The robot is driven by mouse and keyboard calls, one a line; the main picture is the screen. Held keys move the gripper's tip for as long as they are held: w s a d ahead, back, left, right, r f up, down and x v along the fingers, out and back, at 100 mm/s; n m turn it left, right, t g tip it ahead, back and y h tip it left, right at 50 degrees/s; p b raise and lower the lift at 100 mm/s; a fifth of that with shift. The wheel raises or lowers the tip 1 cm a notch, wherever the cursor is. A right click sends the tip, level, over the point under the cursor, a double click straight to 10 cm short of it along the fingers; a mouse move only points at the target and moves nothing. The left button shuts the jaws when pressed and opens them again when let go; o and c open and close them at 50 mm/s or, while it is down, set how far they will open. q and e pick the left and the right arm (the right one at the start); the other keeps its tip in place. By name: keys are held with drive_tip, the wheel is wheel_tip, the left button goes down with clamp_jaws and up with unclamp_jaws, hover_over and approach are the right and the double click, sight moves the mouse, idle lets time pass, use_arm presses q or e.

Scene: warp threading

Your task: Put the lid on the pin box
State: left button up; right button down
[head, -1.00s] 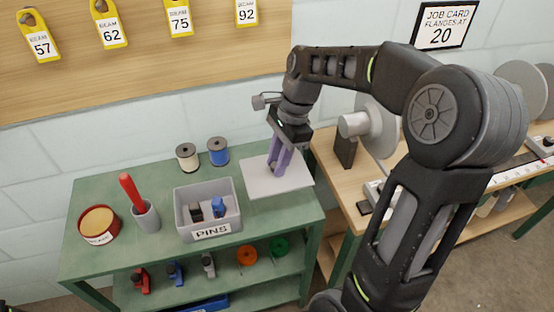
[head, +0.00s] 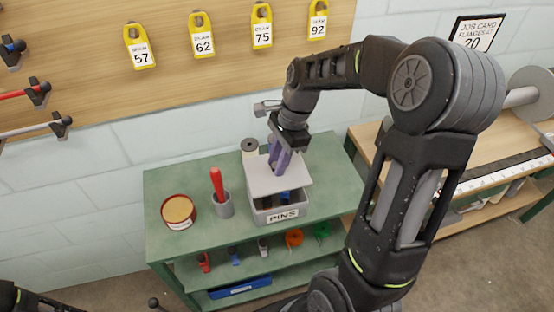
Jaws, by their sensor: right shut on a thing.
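The pin box (head: 283,214) is a grey open bin labelled PINS on the green table's top. Dark and blue pieces show inside through its uncovered front part. The lid (head: 262,181) is a flat light grey plate. My right gripper (head: 279,166) is shut on the lid from above, its purple fingers at the lid's middle. The lid lies over the back and left of the box, shifted off it and somewhat tilted. I cannot tell whether it touches the rim. My left gripper is not in view; only a dark part of mine shows at the lower left.
A red-handled tool stands in a grey cup (head: 223,205) left of the box, with a round red tin (head: 178,211) further left. Spools (head: 249,146) stand behind the lid, partly hidden. The green table (head: 165,243) has free top to the right. Its lower shelf holds several small items.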

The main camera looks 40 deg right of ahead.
drive_tip(key=shift+d, duration=0.1)
drive_tip(key=shift+f, duration=0.1)
wheel_tip(320, 180, down, 5)
drive_tip(key=b, duration=0.4)
drive_tip(key=shift+b, duration=0.35)
drive_tip(key=shift+f+b, duration=0.4)
drive_tip(key=shift+f, duration=0.4)
drive_tip(key=shift+f, duration=0.4)
idle(1.4)
drive_tip(key=c, duration=1.1)
unclamp_jaws()
